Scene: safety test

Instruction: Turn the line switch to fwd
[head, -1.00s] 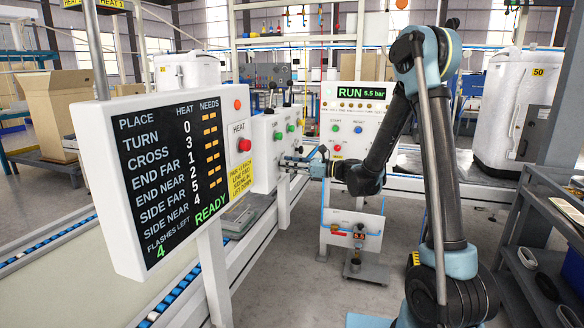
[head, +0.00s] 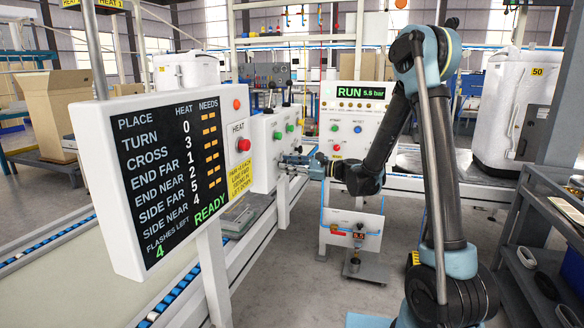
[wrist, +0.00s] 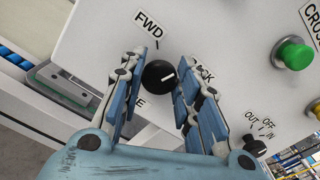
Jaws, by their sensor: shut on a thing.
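The line switch (wrist: 158,76) is a round black knob with a white pointer line on a pale panel. In the wrist view it sits between the two blue-padded fingers of my gripper (wrist: 157,66), which is shut on its sides. The FWD label (wrist: 148,23) is above and left of the knob. Another label below the knob is mostly covered by the left finger. In the head view my gripper (head: 283,161) is at the panel's right side, and the knob is hidden.
A green button (wrist: 294,53) and a small OUT/OFF/IN selector (wrist: 254,147) are right of my gripper on the panel. A large display board (head: 160,180) with a red HEAT button (head: 244,145) stands left. A conveyor (head: 165,297) runs below. A grey shelf rack (head: 540,240) stands right.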

